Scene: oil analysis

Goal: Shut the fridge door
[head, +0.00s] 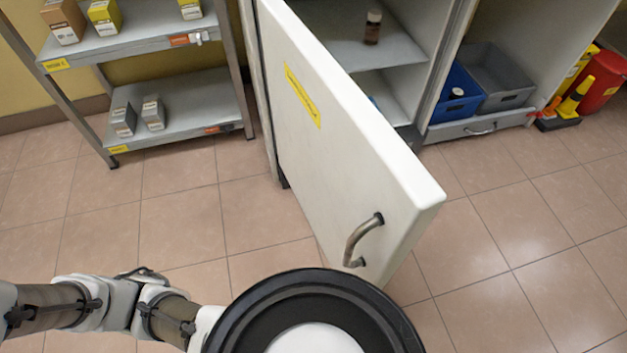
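The fridge door (335,140) is white and stands wide open, swung out toward me. A metal handle (362,240) sits near its free edge, and a yellow label is on its face. The hinge side is at the upper left of the door. The fridge interior (340,30) shows behind the door, with grey shelves and a brown bottle (373,27) on the upper one. The door hides part of the inside. My arm reaches in from the lower left, left of the door. My gripper cannot be made out; a round black and white part of my own body fills the bottom middle.
A metal shelf rack (180,92) with boxes stands left of the door. Right of the fridge are a blue bin (458,92), a grey bin (497,75), yellow cones (574,98) and a red container (602,82). Tiled floor is clear on both sides of the door.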

